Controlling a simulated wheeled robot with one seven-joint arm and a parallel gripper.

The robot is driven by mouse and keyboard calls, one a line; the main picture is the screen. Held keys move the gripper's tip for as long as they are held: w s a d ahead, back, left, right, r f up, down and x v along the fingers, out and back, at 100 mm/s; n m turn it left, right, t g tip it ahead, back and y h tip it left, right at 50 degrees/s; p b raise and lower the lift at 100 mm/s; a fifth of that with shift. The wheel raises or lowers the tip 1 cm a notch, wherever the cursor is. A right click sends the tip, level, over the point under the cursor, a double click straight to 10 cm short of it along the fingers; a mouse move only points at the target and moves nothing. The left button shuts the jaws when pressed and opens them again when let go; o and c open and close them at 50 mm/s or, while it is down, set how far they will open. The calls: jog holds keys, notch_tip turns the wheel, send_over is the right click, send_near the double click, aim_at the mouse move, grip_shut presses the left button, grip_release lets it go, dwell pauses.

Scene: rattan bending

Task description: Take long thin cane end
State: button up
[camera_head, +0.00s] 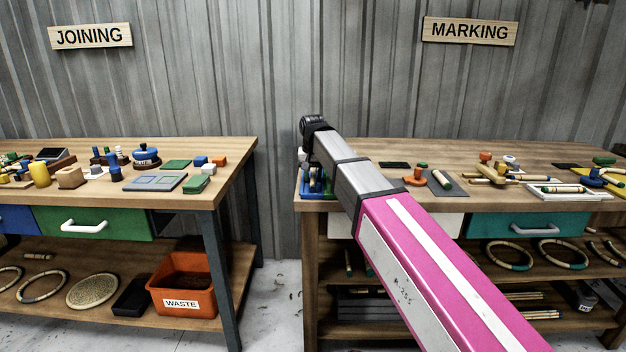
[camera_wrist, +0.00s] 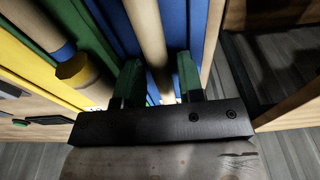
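In the wrist view, my gripper (camera_wrist: 160,82) has its two dark green fingers apart. A long pale cane (camera_wrist: 148,35) runs down between them, with a gap to the right finger; I cannot tell whether it touches the left one. Behind it are blue, green and yellow strips of a rack (camera_wrist: 183,25).
The marking bench (camera_head: 400,203) carries small tools, a white tray (camera_head: 567,192) and cane pieces. Cane rings (camera_head: 510,255) lie on its shelf. The joining bench (camera_head: 150,200) is at left, with an orange waste bin (camera_head: 187,283) below. Floor between the benches is clear.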

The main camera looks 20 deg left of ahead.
grip_shut()
jog(key=shift+r, duration=0.15)
